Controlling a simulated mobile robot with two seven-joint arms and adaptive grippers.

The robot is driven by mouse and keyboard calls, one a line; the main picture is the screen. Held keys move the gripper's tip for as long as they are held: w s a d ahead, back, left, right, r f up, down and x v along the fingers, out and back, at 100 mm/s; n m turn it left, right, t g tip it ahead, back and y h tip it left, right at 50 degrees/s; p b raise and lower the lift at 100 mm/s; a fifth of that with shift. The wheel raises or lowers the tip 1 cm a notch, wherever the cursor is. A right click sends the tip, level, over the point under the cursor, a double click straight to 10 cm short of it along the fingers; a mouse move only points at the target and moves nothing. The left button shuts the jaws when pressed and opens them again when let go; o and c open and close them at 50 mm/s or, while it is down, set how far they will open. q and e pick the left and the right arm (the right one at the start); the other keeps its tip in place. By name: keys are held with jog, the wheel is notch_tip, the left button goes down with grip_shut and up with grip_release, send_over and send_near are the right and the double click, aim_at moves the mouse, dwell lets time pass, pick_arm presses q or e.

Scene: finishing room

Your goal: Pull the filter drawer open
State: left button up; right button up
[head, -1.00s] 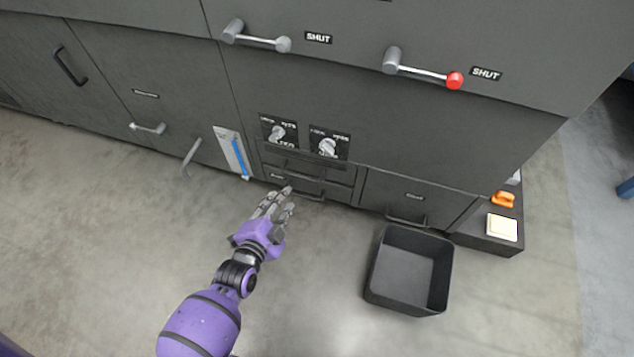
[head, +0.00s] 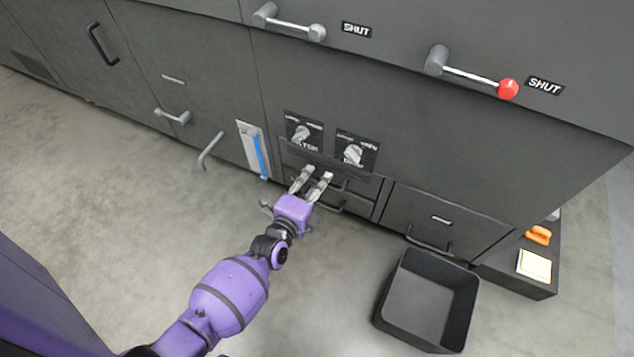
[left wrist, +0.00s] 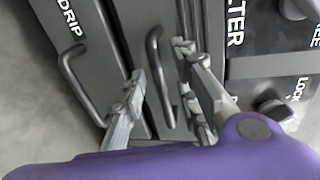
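The filter drawer (head: 361,187) appears to be the upper of two small dark drawers below two dials, its front looking shut. Its dark bar handle (left wrist: 153,70) stands between the fingers of my left gripper (left wrist: 168,98) in the left wrist view. The fingers are open, one on each side of the bar; contact cannot be made out. In the head view my left gripper (head: 311,182) covers part of the drawers. My right gripper is not in view.
A drawer marked DRIP (left wrist: 100,60) with its own handle is beside it. Dials (head: 353,154) sit above; one panel reads FILTER, LOCK and FREE. An open black bin (head: 428,300) stands on the floor to the right. Floor to the left is clear.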

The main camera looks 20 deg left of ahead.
pick_arm(q)
jog(key=shift+w, duration=0.3)
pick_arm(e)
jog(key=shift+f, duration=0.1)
pick_arm(q)
grip_shut()
jog(key=shift+s, duration=0.1)
